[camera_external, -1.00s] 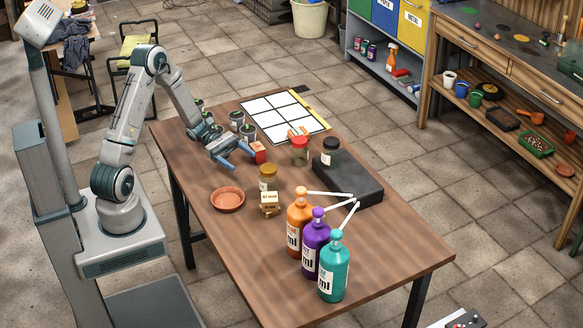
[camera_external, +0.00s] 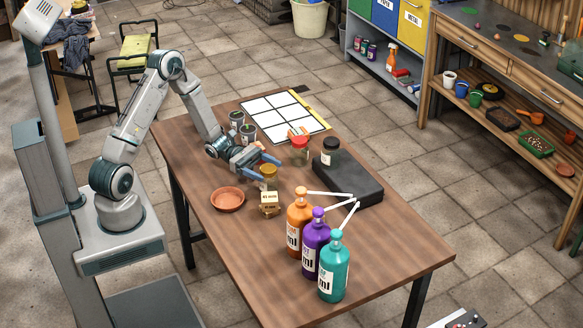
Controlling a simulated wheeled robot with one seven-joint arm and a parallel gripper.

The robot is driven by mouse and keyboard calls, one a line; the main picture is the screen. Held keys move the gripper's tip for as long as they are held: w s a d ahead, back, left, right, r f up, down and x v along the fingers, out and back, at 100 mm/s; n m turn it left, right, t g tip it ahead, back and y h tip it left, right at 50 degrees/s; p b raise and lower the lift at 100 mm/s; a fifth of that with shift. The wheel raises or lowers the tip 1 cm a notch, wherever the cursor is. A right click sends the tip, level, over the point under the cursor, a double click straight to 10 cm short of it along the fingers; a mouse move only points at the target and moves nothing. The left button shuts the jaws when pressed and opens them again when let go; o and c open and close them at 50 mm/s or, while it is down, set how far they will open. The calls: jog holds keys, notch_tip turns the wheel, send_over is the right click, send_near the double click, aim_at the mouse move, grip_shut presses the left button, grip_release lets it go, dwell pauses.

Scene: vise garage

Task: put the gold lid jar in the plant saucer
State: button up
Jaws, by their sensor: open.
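The gold lid jar (camera_external: 268,179) stands upright on the wooden table, just behind the small stacked boxes. My gripper (camera_external: 267,170) is low over the table with its blue fingers open, close around or just above the gold lid; I cannot tell whether they touch it. The terracotta plant saucer (camera_external: 228,199) lies on the table to the left of the jar and looks empty.
Small labelled boxes (camera_external: 269,203) stand in front of the jar. Orange, purple and teal pump bottles (camera_external: 334,272) stand at the front.

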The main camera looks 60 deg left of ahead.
aim_at(273, 173)
jog(key=x, duration=0.3)
jog(key=shift+d, duration=0.3)
jog(key=shift+c, duration=0.3)
jog(key=c, duration=1.2)
